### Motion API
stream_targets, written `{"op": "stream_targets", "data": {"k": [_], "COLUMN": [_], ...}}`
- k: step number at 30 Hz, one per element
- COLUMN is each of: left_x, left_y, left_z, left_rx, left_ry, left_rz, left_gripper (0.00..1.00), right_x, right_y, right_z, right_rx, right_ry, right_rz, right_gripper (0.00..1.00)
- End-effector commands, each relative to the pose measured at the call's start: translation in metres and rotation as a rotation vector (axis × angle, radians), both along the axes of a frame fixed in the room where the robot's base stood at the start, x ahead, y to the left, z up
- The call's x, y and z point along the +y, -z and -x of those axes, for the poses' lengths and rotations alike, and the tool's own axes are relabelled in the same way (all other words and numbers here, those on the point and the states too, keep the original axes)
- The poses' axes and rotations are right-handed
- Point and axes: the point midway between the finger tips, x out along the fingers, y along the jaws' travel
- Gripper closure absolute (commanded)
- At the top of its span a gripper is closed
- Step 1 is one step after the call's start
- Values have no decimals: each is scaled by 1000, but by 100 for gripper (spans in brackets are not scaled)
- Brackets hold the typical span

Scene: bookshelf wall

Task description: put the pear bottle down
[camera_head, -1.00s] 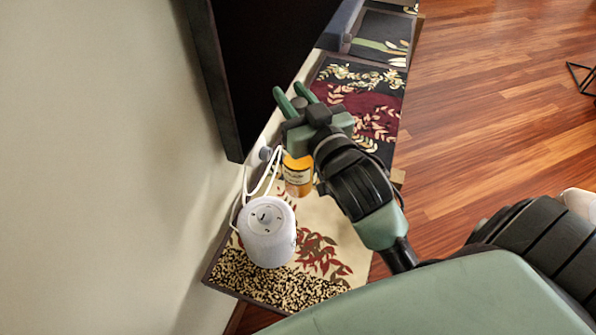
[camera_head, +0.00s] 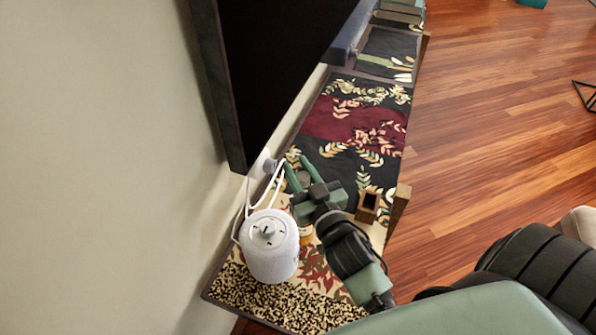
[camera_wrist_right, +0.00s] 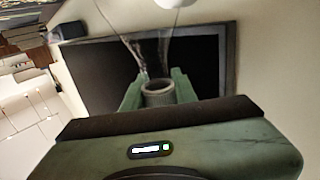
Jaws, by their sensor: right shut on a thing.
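The pear bottle is mostly hidden under my right gripper in the head view; a small amber part of its body (camera_head: 305,235) shows below the hand. My right gripper (camera_head: 299,170) is shut around its grey top, which shows between the fingers in the right wrist view (camera_wrist_right: 158,94). The bottle seems about upright over the patterned shelf top (camera_head: 328,308), just right of a white round device (camera_head: 268,250). Whether its base touches the surface cannot be told. My left gripper is out of view.
A small wooden holder (camera_head: 368,206) stands to the right of the gripper. A white cord (camera_head: 259,190) runs up behind the device. A large dark screen (camera_head: 270,60) hangs along the wall. The patterned surface beyond (camera_head: 355,120) is clear.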

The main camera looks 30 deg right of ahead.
Motion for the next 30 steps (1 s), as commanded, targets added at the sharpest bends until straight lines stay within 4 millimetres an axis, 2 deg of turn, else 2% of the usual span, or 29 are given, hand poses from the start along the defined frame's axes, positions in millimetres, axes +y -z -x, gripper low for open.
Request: {"op": "stream_targets", "data": {"k": [14,15,16,17,27,30], "left_x": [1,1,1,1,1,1], "left_y": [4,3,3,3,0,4], "left_z": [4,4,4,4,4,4], "left_rx": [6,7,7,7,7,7], "left_ry": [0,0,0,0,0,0], "left_rz": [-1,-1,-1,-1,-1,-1], "left_gripper": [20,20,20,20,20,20], "right_x": [0,0,0,0,0,1], "right_y": [9,10,10,10,6,10], "right_z": [0,0,0,0,0,10], "right_rx": [-6,0,0,0,-1,3], "right_ry": [-2,-1,-1,-1,-1,-1], "right_rz": [0,0,0,0,1,0], "right_gripper": [100,61,53,51,51,51]}}
